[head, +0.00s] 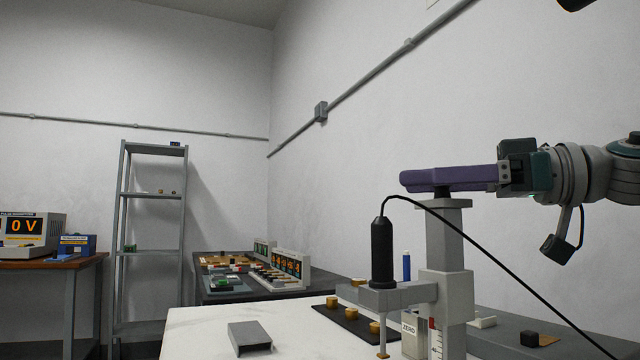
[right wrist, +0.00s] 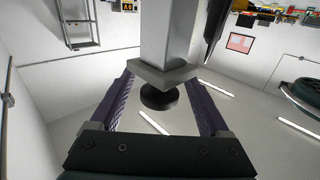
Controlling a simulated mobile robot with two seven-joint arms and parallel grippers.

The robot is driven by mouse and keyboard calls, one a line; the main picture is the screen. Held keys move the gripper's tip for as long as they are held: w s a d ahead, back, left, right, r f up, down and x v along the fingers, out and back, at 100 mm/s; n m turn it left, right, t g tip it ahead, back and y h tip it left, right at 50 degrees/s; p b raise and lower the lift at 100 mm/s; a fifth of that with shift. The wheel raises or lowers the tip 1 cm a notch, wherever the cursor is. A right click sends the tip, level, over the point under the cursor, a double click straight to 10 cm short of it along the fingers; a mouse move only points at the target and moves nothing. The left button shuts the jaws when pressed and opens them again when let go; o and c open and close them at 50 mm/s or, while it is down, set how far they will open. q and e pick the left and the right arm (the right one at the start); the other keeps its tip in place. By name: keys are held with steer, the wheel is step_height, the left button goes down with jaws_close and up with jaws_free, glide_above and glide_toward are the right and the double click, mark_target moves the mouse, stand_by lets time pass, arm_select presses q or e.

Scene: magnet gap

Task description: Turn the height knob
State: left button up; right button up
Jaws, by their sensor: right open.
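The height knob (right wrist: 158,97) is a small black disc at the top of a grey column (head: 447,245). My right gripper (head: 406,181) reaches in from the right, level, at the column's top. Its purple fingers hide most of the knob in the head view. In the right wrist view the open fingers (right wrist: 160,82) stand on either side of the knob, with a visible space on each side. A black probe (head: 382,252) with a cable hangs upright from the stand's side arm. My left gripper is not in view.
The black cable (head: 470,243) arcs rightward below my right arm. A black strip (head: 350,320) with several gold pieces and a grey channel block (head: 249,337) lie on the white table (head: 190,335). A blue cylinder (head: 406,266) stands behind the probe. A shelf (head: 150,250) stands far back.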

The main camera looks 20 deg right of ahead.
steer(key=shift+x, duration=0.8)
jaws_close()
